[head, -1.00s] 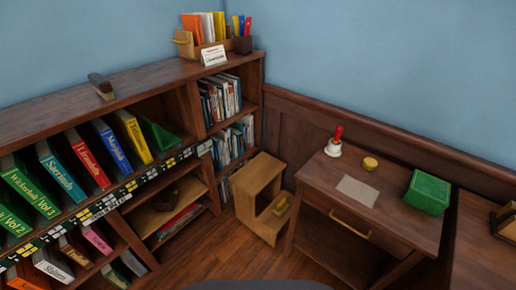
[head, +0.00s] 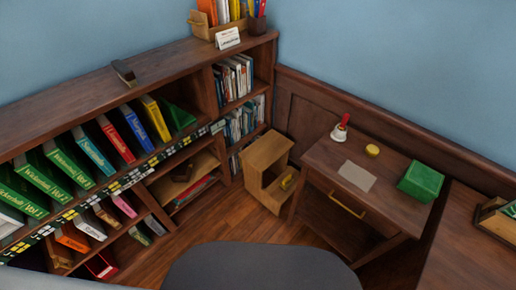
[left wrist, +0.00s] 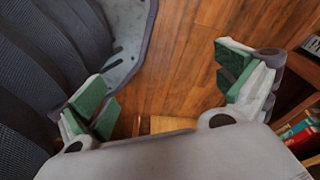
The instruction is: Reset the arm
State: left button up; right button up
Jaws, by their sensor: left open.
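My left gripper (left wrist: 163,85) shows in the left wrist view with its green-padded fingers wide apart. Nothing is between the fingers except a view of the wood floor. Part of my own body fills the left side of that view. Neither gripper shows in the head view. My right gripper is in no frame.
A wood bookcase (head: 110,84) with several colored books stands at the left. A step stool (head: 264,166) stands in the corner. A desk (head: 325,157) holds a bell (head: 340,131), a yellow round item (head: 372,150) and a green box (head: 420,181). Bare floor (head: 220,220) lies between.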

pick_arm(q)
jog(key=s+a+r+p, duration=0.1)
jog(key=s+a+p, duration=0.1)
jog(key=s+p, duration=0.3)
jog(key=s+a+r+g+p, duration=0.1)
jog(key=s+a+r+p, duration=0.1)
jog(key=s+p, duration=0.3)
jog(key=s, duration=0.2)
jog(key=shift+s+y, duration=0.3)
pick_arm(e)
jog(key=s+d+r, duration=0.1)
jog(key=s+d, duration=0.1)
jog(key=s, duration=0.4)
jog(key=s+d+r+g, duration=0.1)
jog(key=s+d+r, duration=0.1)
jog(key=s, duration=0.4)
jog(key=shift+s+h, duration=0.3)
pick_arm(q)
jog(key=shift+a, duration=0.1)
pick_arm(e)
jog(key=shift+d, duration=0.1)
